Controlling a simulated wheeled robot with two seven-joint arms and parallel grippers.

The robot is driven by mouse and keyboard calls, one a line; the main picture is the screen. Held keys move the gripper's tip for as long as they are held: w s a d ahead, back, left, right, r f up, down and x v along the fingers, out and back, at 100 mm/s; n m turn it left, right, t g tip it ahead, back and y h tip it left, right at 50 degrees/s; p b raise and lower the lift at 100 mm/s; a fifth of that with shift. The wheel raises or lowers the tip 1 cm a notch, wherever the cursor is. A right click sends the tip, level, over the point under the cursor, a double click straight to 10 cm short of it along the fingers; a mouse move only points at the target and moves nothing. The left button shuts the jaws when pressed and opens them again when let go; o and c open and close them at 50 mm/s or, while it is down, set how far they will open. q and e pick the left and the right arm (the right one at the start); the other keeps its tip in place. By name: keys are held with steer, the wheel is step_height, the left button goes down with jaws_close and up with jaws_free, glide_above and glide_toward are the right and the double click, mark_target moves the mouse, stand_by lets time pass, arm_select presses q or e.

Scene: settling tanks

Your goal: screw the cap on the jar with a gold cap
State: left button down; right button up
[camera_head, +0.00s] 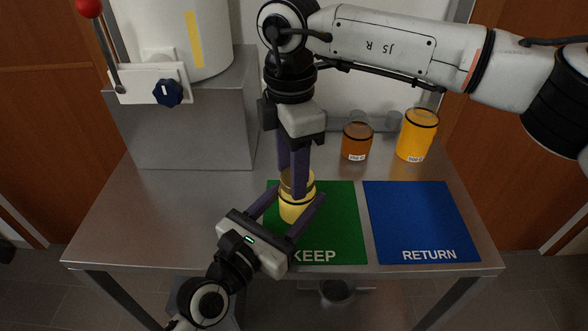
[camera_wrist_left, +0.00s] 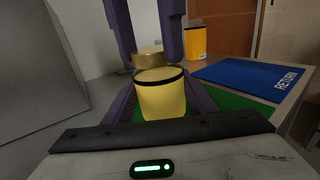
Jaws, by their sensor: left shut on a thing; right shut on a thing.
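A yellow jar (camera_head: 296,208) with a dark rim band stands on the left part of the green KEEP mat (camera_head: 340,225). My left gripper (camera_head: 290,211) is shut around it from the front; the jar (camera_wrist_left: 161,97) fills the middle of the left wrist view. My right gripper (camera_head: 294,188) points down from above, shut on a gold cap (camera_wrist_left: 148,58). I cannot tell whether cap and jar touch. My right fingers partly hide the cap in the head view.
An amber jar (camera_head: 357,143) and a taller orange jar (camera_head: 417,136) stand behind the mats, with clear glassware near them. The blue RETURN mat (camera_head: 420,220) is empty. A white tank (camera_head: 175,40) with a lever and knob stands on a grey block at back left.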

steer(key=m, duration=0.6)
steer(key=shift+w+m, duration=0.35)
steer(key=shift+m, duration=0.05)
steer(key=o, duration=1)
steer(key=shift+r, duration=2.3)
steer(key=shift+c, duration=0.3)
